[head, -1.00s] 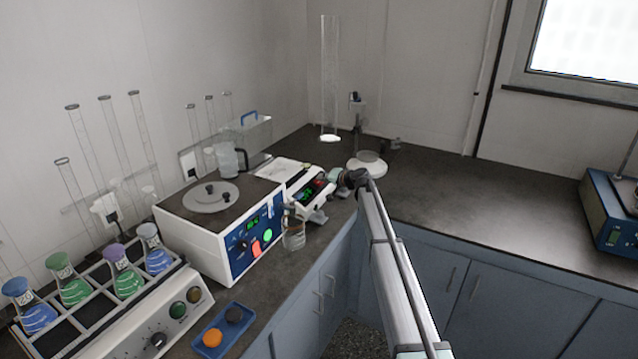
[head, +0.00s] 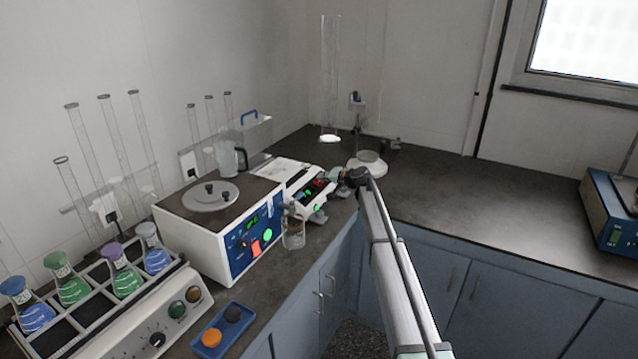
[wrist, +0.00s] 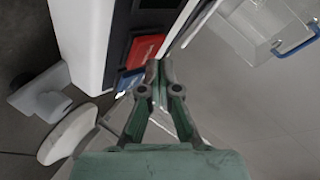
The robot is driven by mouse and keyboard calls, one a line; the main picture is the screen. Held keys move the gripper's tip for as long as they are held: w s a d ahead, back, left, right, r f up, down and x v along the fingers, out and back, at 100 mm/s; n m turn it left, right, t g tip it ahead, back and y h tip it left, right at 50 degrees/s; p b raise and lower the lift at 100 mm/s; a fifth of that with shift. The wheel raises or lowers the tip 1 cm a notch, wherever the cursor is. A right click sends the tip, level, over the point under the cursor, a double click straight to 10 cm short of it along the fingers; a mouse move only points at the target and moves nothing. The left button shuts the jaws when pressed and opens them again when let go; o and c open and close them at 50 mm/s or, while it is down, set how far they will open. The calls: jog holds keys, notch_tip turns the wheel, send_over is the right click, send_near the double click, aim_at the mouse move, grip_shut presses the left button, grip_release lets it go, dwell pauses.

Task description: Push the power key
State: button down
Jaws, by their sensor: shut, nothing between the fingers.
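My gripper (wrist: 156,72) is shut and empty in the wrist view. Its fingertips are close to the lower right edge of a red key (wrist: 146,46) on a white device (wrist: 82,30). Contact cannot be told. A blue key (wrist: 130,79) sits beside the red one, and a dark panel part (wrist: 160,6) shows above. In the head view my gripper (head: 332,177) is by the front panel of a small white unit (head: 296,180) with red and green lights. The fingertips are small and partly hidden there. I cannot read which key is the power key.
A larger white box with a blue panel (head: 238,262) stands to the left, with a glass beaker (head: 293,236) close to its right. A clear box with a blue handle (wrist: 296,40) and a round white plate (wrist: 68,133) flank the gripper. A flask rack (head: 110,318) is front left.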

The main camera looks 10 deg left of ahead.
jog(key=shift+d+r, duration=0.1)
jog(key=shift+r, duration=0.15)
jog(key=shift+r, duration=0.1)
jog(key=r, duration=0.1)
jog(key=d+r, duration=0.1)
jog(key=r, duration=0.1)
jog(key=s+d+r, duration=0.1)
jog(key=r, duration=0.1)
jog(key=shift+d+r, duration=0.1)
jog(key=shift+d, duration=0.15)
dwell(0.3)
